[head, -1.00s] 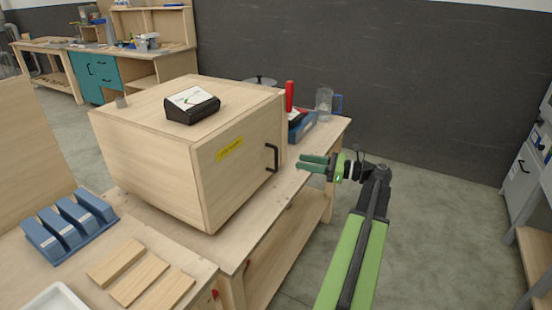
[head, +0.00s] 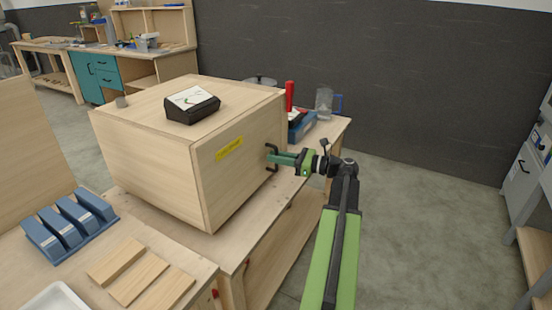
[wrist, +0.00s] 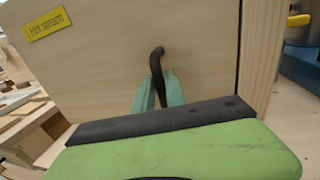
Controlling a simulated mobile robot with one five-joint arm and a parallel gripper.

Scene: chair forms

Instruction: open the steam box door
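The steam box is a pale wooden cabinet on a bench, with its door (head: 238,160) shut. The door carries a yellow label (head: 229,148) and a black bar handle (head: 273,148) near its right edge. My gripper (head: 272,157) is at the handle, its teal fingers pointing at the door. In the wrist view, the black handle (wrist: 156,62) runs down between the two fingertips (wrist: 159,84), one on each side. The fingers look slightly apart, with a small gap beside the handle. The handle's lower part is partly hidden by my gripper.
A black device (head: 192,105) sits on top of the box. A blue tray (head: 303,128), a red-handled item and a clear jug (head: 324,102) stand behind it. Blue holders (head: 70,225) and wooden slats (head: 140,275) lie in front. Floor to the right is free.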

